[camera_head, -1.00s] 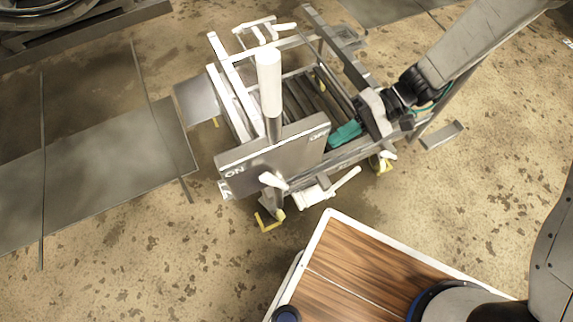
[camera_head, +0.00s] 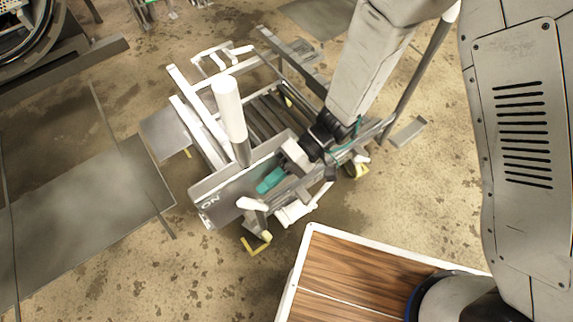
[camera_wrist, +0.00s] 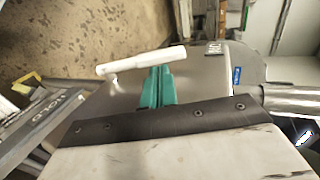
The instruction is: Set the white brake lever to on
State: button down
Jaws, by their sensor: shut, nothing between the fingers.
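The white brake lever (camera_head: 252,204) is a short white handle on the front of the cart's grey plate (camera_head: 215,190), which is marked ON at its left end. The lever sits right of the ON mark. In the wrist view the lever (camera_wrist: 142,62) lies across the picture just beyond the fingertips, with the ON mark to its right. My gripper (camera_head: 265,183) has teal fingers, shut and empty, in front of the plate on the lever's right side in the head view. The fingertips (camera_wrist: 157,72) look very near the lever; I cannot tell whether they touch. My arm hides the plate's OFF end.
A tall white post handle (camera_head: 228,108) rises behind the plate. The metal cart frame has rollers (camera_head: 262,112) and yellow feet (camera_head: 256,244). A wood-topped surface with a white rim (camera_head: 312,232) is at the lower right.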

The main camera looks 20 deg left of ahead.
aim_at(250, 199)
jog(key=shift+x, duration=1.05)
jog(key=shift+s+a, duration=0.65)
jog(key=shift+s, duration=0.3)
jog(key=shift+w, duration=0.1)
jog(key=w+d+r, duration=0.6)
jog(key=w+r, duration=0.2)
jog(key=w, duration=0.1)
jog(key=shift+d, duration=0.3)
jog(key=shift+r, duration=0.1)
